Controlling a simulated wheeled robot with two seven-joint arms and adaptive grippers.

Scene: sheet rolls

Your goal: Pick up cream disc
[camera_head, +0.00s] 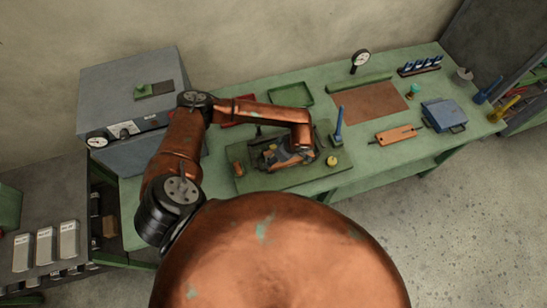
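A small yellowish-cream round piece (332,160) lies near the right side of the green board (245,183) on the workbench. It is the nearest match I see to a cream disc, but it is too small to tell its exact shape. My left arm comes in from the left and bends down over the board. My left gripper (288,157) is dark and low over the board, left of the yellowish piece and apart from it. Its fingers blend with small parts around it, so I cannot tell whether it holds anything. My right gripper is not in view.
A blue upright tool (339,127) stands close behind the yellowish piece. A green tray (290,95) lies behind my arm. An orange board (396,135) and a blue box (444,115) lie to the right. A grey cabinet (135,80) stands at the left.

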